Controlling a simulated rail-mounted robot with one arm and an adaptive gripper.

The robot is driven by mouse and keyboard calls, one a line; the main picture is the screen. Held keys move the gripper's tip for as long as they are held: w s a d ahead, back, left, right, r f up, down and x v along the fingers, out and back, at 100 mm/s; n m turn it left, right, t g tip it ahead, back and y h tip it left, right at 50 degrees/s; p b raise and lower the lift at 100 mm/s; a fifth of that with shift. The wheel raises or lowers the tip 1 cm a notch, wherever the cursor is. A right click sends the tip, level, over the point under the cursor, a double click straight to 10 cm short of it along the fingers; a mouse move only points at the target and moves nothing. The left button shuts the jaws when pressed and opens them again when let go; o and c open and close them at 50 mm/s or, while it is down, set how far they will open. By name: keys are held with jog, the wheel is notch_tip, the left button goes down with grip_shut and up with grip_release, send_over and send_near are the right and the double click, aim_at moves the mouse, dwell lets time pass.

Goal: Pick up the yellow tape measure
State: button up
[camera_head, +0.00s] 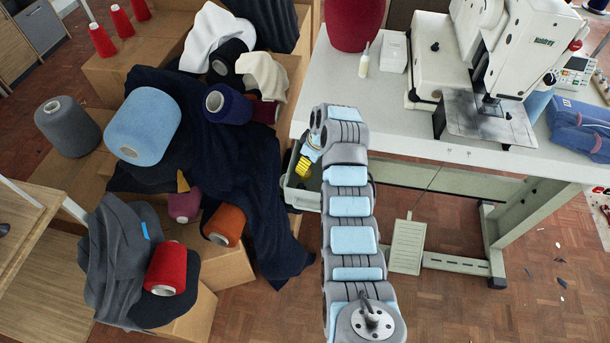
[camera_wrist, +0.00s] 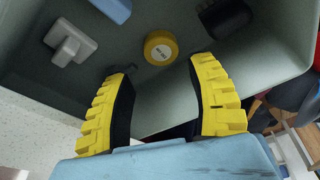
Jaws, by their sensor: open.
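The yellow tape measure (camera_wrist: 160,48) is a small round thing with a pale labelled face, lying in a grey-green bin (camera_wrist: 270,55). My gripper (camera_wrist: 163,70) has yellow ribbed fingers with black inner pads. Its fingers are apart and point into the bin, with the tape measure just beyond the tips, roughly midway between them. Nothing is held. In the head view my gripper (camera_head: 305,162) is partly hidden by my arm, over the bin (camera_head: 302,198) beside the sewing table. I cannot make out the tape measure there.
Also in the bin are a light grey object (camera_wrist: 68,46), a blue object (camera_wrist: 110,8) and a black object (camera_wrist: 226,18) near the right finger. The white table (camera_head: 390,110) with a sewing machine (camera_head: 500,60) stands right of the bin; boxes with cloth (camera_head: 250,165) stand left.

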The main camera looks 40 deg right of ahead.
aim_at(307, 173)
notch_tip(307, 173, down, 4)
jog(key=shift+a+r+b, duration=0.1)
jog(key=shift+a+b, duration=0.05)
jog(key=shift+b, duration=0.9)
jog(key=shift+x, duration=0.75)
jog(key=shift+w, duration=0.15)
jog(key=c, duration=0.8)
